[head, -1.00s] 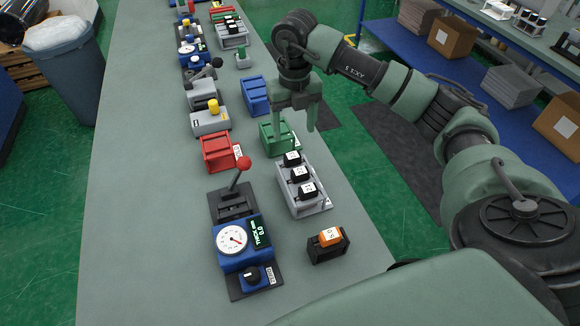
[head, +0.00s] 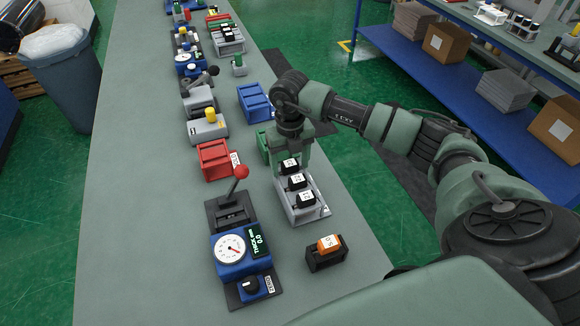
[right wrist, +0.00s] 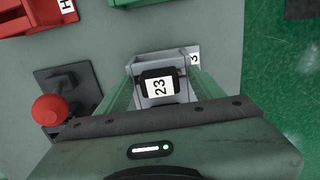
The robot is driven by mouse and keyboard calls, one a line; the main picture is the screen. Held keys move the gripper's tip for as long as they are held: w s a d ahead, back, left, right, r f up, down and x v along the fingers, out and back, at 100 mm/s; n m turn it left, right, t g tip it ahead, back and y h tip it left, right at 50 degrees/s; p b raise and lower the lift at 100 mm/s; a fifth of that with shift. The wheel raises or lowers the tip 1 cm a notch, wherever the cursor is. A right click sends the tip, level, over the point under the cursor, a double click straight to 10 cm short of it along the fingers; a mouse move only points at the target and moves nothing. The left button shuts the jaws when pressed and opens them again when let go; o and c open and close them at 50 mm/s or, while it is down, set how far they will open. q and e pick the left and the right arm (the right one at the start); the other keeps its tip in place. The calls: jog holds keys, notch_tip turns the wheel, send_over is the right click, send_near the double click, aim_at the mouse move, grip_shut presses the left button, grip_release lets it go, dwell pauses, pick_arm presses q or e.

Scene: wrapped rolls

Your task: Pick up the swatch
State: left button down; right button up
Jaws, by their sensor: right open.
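Three black swatches with white labels stand in a row in a grey rack (head: 312,213) on the bench. They are the near swatch (head: 307,200), the middle swatch (head: 297,182) and the far swatch (head: 289,166). My right gripper (head: 290,158) is open and points down at the far end of the rack. In the right wrist view one black swatch (right wrist: 158,86), its label reading 23, shows between the two green fingers, with gaps on both sides. The gripper body hides the rest of the rack there. My left gripper is not in view.
A black holder with an orange block (head: 329,243) stands in front of the rack. A blue dial gauge (head: 236,254) and a red-knobbed lever (head: 241,172) stand to the left. Red (head: 214,160), green (head: 263,145) and blue (head: 255,103) bins are close by. The bench's left side is clear.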

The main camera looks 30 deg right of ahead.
jog(key=c, duration=1.2)
jog(key=shift+r, duration=0.1)
